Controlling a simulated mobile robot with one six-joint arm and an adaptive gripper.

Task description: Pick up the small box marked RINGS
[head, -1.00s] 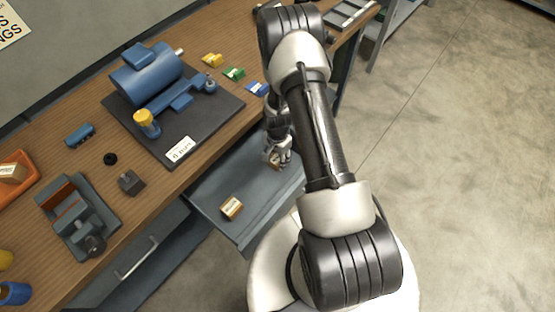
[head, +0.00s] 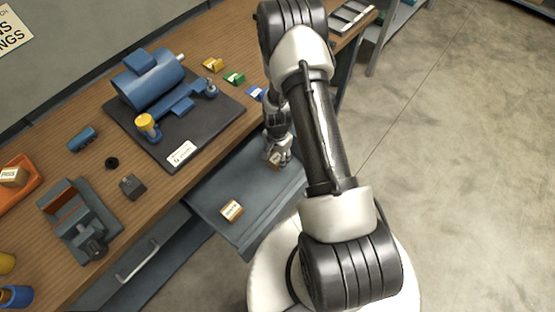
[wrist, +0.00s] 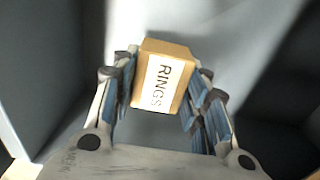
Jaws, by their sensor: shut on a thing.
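The small box marked RINGS (wrist: 161,80) is tan with a white label and sits between the fingers of my gripper (wrist: 160,95) in the wrist view. My gripper is shut on it, with a blue-padded finger on each side. In the head view my gripper (head: 275,160) is over the far right part of the open drawer (head: 205,200), and the box (head: 273,158) shows partly between the fingers. I cannot tell exactly how far the box is above the drawer floor.
A second small box (head: 231,210) lies in the drawer nearer the front. The wooden bench (head: 120,205) carries a blue motor on a dark plate (head: 225,112), a grey vise (head: 80,225) and an orange tray (head: 32,196). Small coloured parts lie near the plate.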

